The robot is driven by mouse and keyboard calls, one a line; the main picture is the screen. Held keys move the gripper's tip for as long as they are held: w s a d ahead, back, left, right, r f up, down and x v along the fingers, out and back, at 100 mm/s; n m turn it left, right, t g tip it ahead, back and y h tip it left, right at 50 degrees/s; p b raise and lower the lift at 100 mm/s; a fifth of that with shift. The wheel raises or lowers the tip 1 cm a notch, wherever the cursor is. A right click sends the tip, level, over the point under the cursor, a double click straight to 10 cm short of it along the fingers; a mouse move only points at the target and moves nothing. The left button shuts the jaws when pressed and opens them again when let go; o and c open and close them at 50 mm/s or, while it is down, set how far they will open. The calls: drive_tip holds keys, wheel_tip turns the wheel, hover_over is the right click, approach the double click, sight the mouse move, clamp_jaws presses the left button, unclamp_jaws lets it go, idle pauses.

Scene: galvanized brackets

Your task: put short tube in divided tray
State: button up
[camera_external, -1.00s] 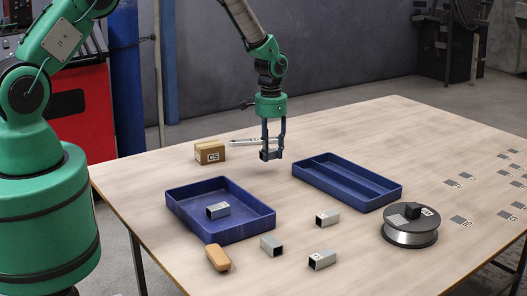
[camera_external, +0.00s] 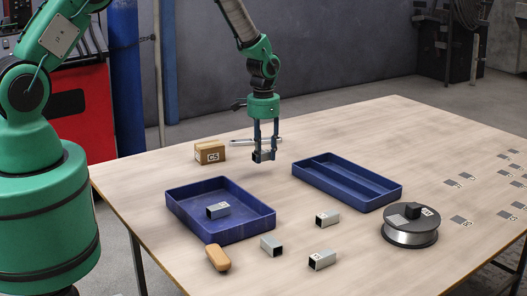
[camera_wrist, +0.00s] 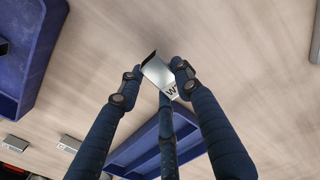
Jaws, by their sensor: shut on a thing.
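My gripper (camera_external: 265,154) hangs above the table behind the two trays, near the gap between them. It is shut on a short square metal tube (camera_wrist: 159,73), which has a dark open end and a white label with black lettering. The tube is held clear of the table. The divided tray (camera_external: 345,205) is blue, with a lengthwise divider, and lies to the right of and nearer the camera than my gripper; it looks empty. Its edge shows below the fingers in the wrist view (camera_wrist: 128,148).
A plain blue tray (camera_external: 243,234) at left holds one metal tube (camera_external: 218,210). Metal tubes (camera_external: 271,246), (camera_external: 327,218), (camera_external: 322,260) and a tan block (camera_external: 218,258) lie in front. A wire spool (camera_external: 410,234) stands right; a cardboard box (camera_external: 209,151) stands behind.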

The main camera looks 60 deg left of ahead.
drive_tip(key=shift+d, duration=0.1)
drive_tip(key=shift+w+d+r+m, duration=0.1)
drive_tip(key=shift+d+r+m, duration=0.05)
drive_tip(key=shift+d+m, duration=0.65)
drive_tip(key=d+r+m+b, duration=0.1)
drive_tip(key=d+r+m, duration=0.2)
drive_tip(key=d+m, duration=1.2)
drive_tip(key=shift+s+b, duration=0.3)
drive_tip(key=shift+s, duration=0.1)
drive_tip(key=shift+r, duration=0.1)
drive_tip(key=w+b, duration=0.1)
drive_tip(key=w, duration=0.4)
drive_tip(key=w+d+f+b, duration=0.1)
drive_tip(key=w, duration=0.4)
drive_tip(key=w+b, duration=0.1)
drive_tip(key=w, duration=0.4)
drive_tip(key=shift+w+d+f, duration=0.1)
drive_tip(key=shift+d+f, duration=0.15)
drive_tip(key=shift+f, duration=0.05)
drive_tip(key=shift+w, duration=0.35)
drive_tip(key=shift+r, duration=0.1)
